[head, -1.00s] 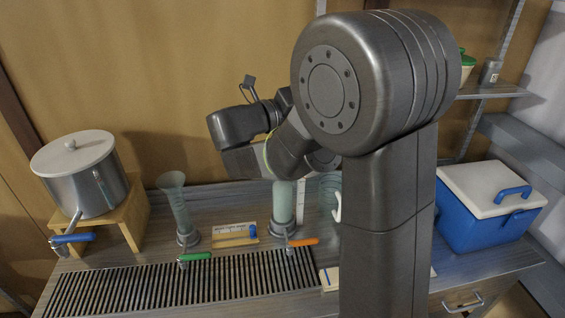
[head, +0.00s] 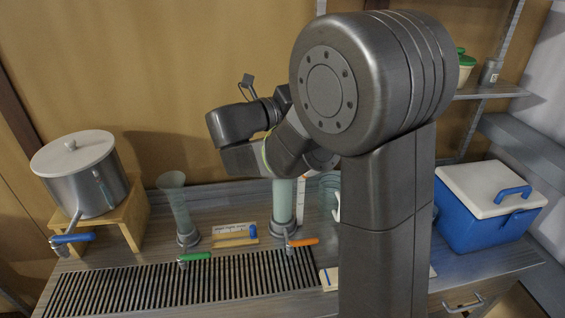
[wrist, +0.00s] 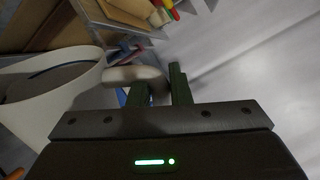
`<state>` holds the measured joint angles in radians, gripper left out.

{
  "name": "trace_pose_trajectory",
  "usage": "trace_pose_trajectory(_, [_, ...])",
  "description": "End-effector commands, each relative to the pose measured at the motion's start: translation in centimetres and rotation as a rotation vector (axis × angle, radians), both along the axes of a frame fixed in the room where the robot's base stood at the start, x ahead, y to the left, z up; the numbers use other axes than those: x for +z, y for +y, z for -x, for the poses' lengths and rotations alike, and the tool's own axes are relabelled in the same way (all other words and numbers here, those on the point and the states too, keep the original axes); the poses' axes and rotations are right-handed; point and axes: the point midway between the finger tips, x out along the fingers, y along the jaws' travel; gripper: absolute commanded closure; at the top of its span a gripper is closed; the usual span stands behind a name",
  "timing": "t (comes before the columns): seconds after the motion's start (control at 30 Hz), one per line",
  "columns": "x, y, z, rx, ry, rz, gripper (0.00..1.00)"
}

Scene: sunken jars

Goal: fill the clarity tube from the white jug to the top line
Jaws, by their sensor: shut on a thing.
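In the wrist view my gripper (wrist: 160,82) is shut on the pale handle (wrist: 132,74) of the white jug (wrist: 62,92). The jug's wide open rim is at the left of that view. Its contents do not show. In the head view my arm hides the gripper and the jug. A straight, pale green tube (head: 283,202) with an orange-handled tap stands under my arm, with a white scale strip (head: 301,196) beside it. It appears to be the clarity tube; its top is hidden by my arm. Its liquid level and top line cannot be made out.
A flared tube (head: 179,212) with a green-handled tap stands to the left. A lidded metal pot (head: 84,190) sits on a wooden stand (head: 133,216). A clear pitcher (head: 328,188) is partly behind my arm. A slotted drain (head: 165,287) runs along the front; a blue cooler (head: 478,222) is at right.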

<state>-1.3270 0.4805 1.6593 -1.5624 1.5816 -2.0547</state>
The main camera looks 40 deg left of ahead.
Motion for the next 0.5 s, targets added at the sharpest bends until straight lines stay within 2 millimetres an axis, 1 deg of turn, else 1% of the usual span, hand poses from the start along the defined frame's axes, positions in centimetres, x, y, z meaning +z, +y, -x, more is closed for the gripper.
trace_pose_trajectory(0.5, [0.41, 0.41, -0.11, 0.0, 0.006, 0.027, 1.0])
